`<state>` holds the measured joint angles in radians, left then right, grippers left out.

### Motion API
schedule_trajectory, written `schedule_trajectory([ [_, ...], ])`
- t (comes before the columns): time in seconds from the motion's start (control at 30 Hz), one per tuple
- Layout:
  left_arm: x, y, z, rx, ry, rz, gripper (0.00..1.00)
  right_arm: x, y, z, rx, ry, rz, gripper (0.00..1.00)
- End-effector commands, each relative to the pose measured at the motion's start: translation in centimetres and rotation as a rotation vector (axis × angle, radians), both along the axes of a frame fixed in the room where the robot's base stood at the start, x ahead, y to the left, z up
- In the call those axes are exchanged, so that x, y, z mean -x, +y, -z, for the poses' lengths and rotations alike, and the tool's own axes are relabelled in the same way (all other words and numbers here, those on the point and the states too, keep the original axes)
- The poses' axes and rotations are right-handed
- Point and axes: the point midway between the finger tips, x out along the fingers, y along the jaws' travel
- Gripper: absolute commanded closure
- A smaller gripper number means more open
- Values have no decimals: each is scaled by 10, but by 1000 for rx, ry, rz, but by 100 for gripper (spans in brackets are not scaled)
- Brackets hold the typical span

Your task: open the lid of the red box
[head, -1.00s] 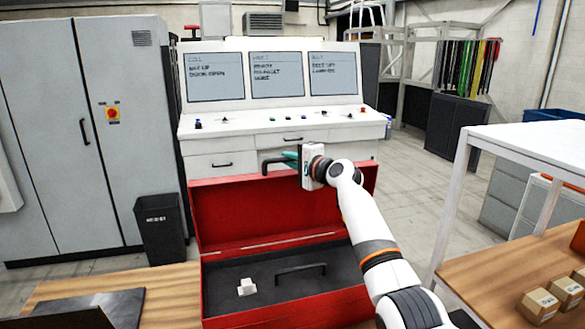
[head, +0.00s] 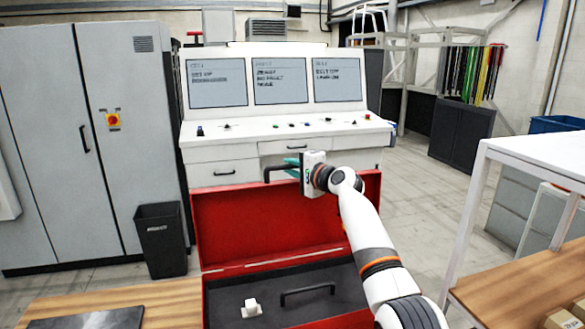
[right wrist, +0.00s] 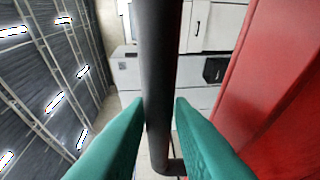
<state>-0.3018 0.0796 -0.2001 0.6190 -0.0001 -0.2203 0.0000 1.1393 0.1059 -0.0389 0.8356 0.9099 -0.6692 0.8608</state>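The red box (head: 207,305) stands open at the bottom centre of the head view. Its red lid (head: 250,225) stands up at the back, inner face toward me. A black bar handle (head: 268,171) shows at the lid's top edge. My right gripper (head: 292,163) is at this handle. In the right wrist view its two teal fingers (right wrist: 161,103) lie on either side of the black handle bar (right wrist: 160,60) and appear to press on it. The red lid (right wrist: 275,90) fills the right of that view. My left gripper is not in view.
Inside the box are a dark tray with a black handle (head: 308,290) and a small white piece (head: 251,308). A console with screens (head: 282,80) stands close behind the lid. A bin (head: 161,240) is at left, a white-framed table (head: 535,150) at right.

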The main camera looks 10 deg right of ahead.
Motion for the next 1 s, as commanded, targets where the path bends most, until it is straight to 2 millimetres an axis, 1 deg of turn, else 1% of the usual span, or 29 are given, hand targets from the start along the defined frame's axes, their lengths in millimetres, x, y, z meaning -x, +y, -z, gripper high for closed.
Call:
schedule_trajectory([
  [0.03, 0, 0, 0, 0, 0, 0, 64, 0, 0, 0, 0, 0, 0, 71],
  [0.07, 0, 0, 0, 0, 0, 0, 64, 0, 0, 0, 0, 0, 0, 66],
  [0.1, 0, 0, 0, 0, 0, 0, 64, 0, 0, 0, 0, 0, 0, 64],
  [0.37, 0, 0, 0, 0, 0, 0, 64, 0, 0, 0, -1, 0, 0, 64],
  [0.53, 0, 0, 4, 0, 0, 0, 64, 7, -4, 1, -1, 0, -1, 64],
  [0.67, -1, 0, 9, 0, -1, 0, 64, 21, -11, 1, 1, -1, 1, 64],
  [1.0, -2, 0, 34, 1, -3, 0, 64, 77, -36, -3, 2, -3, 2, 64],
])
